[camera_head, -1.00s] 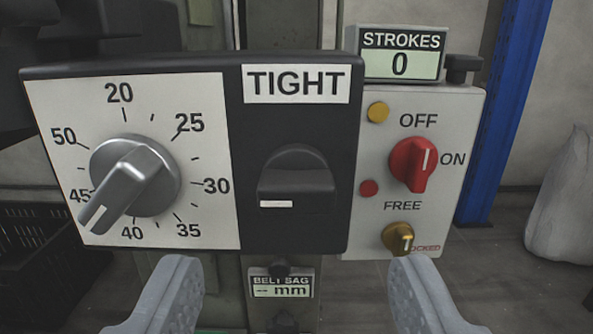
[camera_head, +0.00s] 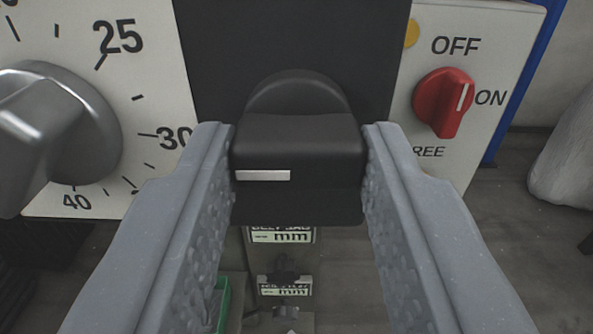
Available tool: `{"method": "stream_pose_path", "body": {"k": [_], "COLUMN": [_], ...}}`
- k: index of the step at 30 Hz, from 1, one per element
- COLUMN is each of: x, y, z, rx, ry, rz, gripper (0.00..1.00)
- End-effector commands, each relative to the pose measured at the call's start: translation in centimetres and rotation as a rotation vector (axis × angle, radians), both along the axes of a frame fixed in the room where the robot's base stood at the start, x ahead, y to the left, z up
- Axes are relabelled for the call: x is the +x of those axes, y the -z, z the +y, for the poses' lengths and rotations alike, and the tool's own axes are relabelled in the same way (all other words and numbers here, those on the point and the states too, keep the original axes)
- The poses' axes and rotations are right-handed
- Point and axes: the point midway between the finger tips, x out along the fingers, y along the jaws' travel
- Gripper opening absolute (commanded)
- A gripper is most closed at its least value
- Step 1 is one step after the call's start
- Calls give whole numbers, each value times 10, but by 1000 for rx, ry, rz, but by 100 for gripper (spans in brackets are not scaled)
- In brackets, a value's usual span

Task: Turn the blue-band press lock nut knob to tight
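The lock nut knob (camera_head: 299,150) is black, with a wide bar grip on a round base, on the dark panel (camera_head: 330,40). The bar lies level, and its white mark (camera_head: 263,175) is on the left half. My gripper (camera_head: 299,140) has one grey finger at each end of the bar. Both fingers appear to touch it, closed on its left and right ends. The TIGHT label above the knob is out of view now. No blue band shows on the press.
A silver dial knob (camera_head: 60,125) on a white numbered scale is close to the left finger. A red switch (camera_head: 444,102) turned to ON is on the grey box at right. A blue post (camera_head: 515,110) stands behind.

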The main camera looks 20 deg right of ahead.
Motion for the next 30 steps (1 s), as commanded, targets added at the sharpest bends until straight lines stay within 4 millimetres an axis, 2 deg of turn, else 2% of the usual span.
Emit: {"method": "stream_pose_path", "body": {"k": [2, 3, 6, 14, 30], "x": [0, 0, 0, 0, 1], "y": [0, 0, 0, 0, 1], "z": [1, 22, 9, 5, 5], "rx": [0, 7, 2, 64, 490], "ry": [-3, -6, -7, -10, -9], "rz": [-1, -2, -2, -25, -182], "gripper": [10, 10, 10, 10, 10]}}
